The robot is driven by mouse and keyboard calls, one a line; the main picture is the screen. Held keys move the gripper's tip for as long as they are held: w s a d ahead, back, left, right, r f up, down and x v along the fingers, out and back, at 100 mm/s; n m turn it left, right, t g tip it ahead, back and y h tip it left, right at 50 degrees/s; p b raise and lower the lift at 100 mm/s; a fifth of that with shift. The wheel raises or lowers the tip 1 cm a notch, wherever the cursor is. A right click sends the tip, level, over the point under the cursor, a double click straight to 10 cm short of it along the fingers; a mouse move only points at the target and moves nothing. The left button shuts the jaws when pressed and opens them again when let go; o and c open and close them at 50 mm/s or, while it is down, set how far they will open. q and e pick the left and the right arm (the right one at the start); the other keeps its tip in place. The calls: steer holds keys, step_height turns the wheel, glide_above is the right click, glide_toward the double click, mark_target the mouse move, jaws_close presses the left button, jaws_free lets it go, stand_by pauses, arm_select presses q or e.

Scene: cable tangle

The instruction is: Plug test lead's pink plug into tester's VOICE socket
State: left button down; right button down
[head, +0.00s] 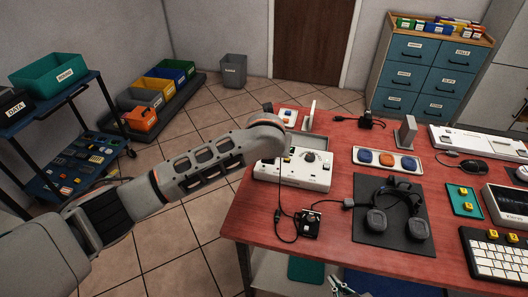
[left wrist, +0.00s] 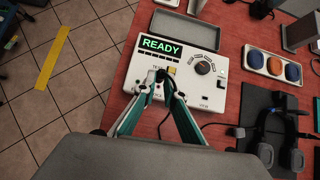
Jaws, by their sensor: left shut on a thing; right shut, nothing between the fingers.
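The tester (head: 292,174) is a white box on the red table, and its green display reads READY in the left wrist view (left wrist: 161,47). My left gripper (left wrist: 163,87) is shut over the tester's panel, with a black lead (left wrist: 158,80) at its fingertips. In the head view my left forearm hides this gripper. No pink shows on the held end, and I cannot tell whether it touches a socket. My right gripper (head: 341,287) is shut and empty at the bottom edge, below the table's front edge.
A thin black cable (head: 280,222) hangs from the tester to a small black device (head: 309,223). A headset (head: 392,211) lies on a dark mat to the right. A tray of coloured discs (head: 386,158) lies behind it. The tiled floor at left is partly clear.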

arm_select(q)
steer(key=shift+d+f+m, duration=0.1)
steer(key=shift+d+m, duration=0.2)
steer(key=shift+d, duration=0.05)
steer(key=shift+f, duration=2.2)
steer(key=shift+s+f, duration=0.1)
steer(key=shift+f, duration=1.15)
steer(key=c, duration=2)
jaws_free()
steer(key=shift+r, duration=0.15)
